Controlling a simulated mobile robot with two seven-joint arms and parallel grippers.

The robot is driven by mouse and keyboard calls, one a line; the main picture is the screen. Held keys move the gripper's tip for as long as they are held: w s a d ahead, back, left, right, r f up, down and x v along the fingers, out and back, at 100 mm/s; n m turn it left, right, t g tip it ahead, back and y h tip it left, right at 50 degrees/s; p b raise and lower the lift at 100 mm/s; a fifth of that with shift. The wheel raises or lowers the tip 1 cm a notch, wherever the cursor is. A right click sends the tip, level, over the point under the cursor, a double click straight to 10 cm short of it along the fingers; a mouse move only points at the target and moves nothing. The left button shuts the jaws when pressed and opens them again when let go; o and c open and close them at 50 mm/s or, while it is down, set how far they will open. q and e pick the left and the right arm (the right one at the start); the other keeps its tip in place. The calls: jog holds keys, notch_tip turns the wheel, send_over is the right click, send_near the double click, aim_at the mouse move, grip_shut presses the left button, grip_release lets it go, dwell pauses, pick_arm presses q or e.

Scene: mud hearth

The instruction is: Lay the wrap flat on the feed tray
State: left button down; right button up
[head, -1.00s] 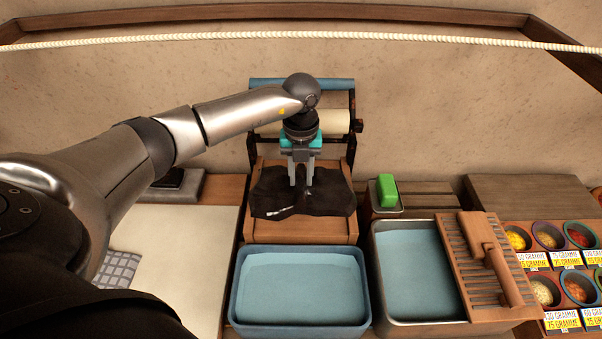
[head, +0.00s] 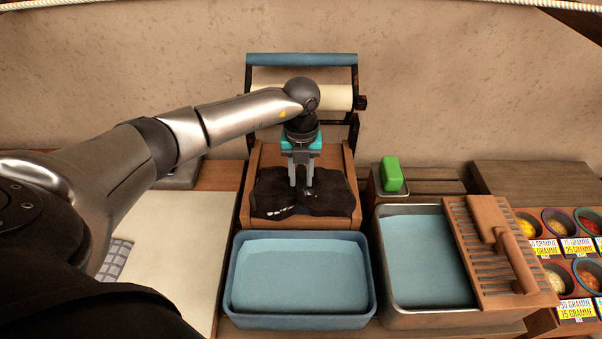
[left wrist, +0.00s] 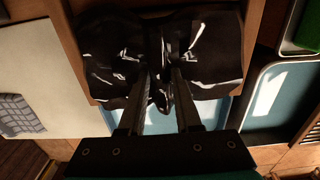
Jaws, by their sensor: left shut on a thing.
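The wrap (head: 272,198) is a black, glossy, crumpled sheet lying across the wooden feed tray (head: 258,222), below the roller frame. It covers most of the tray's width and its surface is creased, not smooth. My left gripper (head: 301,184) points straight down at the wrap's middle and is shut on a pinched fold of it. The left wrist view also shows the wrap (left wrist: 212,50) bunched up between and around the fingertips (left wrist: 161,82). My right gripper is not in view.
A blue basin (head: 300,316) stands just in front of the feed tray. To its right is a metal basin (head: 395,318) with a slatted wooden lid (head: 480,270). A green block (head: 391,174) sits behind it, and a pale board (head: 175,230) lies to the left.

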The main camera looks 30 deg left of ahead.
pick_arm(q)
jog(key=shift+f, duration=0.25)
jog(key=c, duration=0.5)
grip_release()
